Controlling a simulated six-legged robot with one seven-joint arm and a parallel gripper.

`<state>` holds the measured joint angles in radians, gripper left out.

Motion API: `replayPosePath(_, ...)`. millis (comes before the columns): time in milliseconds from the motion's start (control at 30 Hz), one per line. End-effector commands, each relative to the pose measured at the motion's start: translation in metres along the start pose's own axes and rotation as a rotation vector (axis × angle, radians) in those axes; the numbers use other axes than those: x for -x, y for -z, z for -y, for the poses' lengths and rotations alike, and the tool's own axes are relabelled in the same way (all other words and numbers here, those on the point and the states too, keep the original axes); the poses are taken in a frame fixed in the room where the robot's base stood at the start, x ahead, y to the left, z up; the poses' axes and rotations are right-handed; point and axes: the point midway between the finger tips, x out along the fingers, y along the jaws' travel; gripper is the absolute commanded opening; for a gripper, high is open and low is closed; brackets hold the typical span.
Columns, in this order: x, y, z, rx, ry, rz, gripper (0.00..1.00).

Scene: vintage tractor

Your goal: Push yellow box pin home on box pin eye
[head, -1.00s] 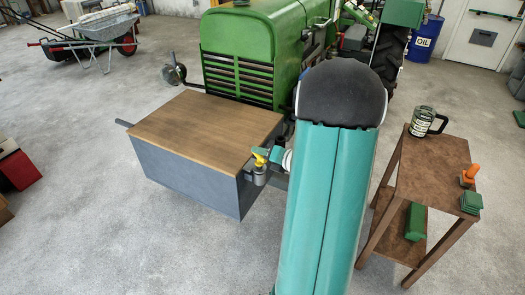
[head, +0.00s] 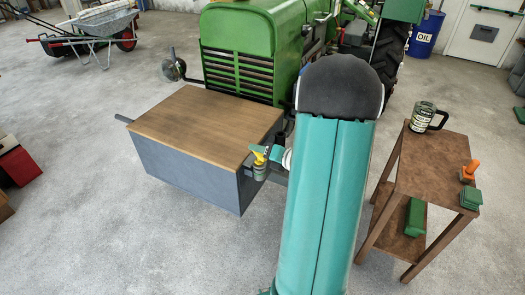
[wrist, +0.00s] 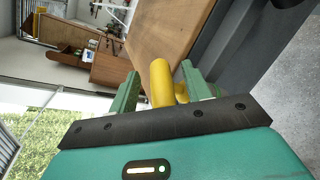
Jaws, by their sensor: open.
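The yellow box pin (head: 258,158) stands at the right front corner of the wooden-topped grey box in the head view. In the wrist view the yellow pin (wrist: 161,82) shows between the two green fingers of my gripper (wrist: 160,90). The fingers stand apart, with a gap visible beside the pin. My gripper also shows in the head view (head: 274,154), right at the pin. A grey metal piece (head: 260,172) is just below the yellow part; I cannot tell how deep the pin sits in the eye.
The box (head: 195,125) fills the space in front of the green tractor (head: 250,50). A brown side table (head: 430,175) with a mug (head: 423,116) and an orange-handled item (head: 469,170) stands at the right. Open concrete floor lies in front.

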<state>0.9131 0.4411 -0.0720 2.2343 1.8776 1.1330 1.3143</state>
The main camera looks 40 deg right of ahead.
Motion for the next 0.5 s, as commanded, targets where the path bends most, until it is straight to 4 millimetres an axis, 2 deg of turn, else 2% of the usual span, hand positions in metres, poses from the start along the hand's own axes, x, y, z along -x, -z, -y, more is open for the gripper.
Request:
replayPosePath(133, 0.004, 0.000, 0.000, 0.000, 0.001, 0.001, 0.48)
replayPosePath(267, 0.020, -0.001, 0.000, 0.000, 0.002, 0.002, 0.48)
replayPosePath(500, 0.072, -0.001, 0.001, 0.001, 0.003, 0.005, 0.48)
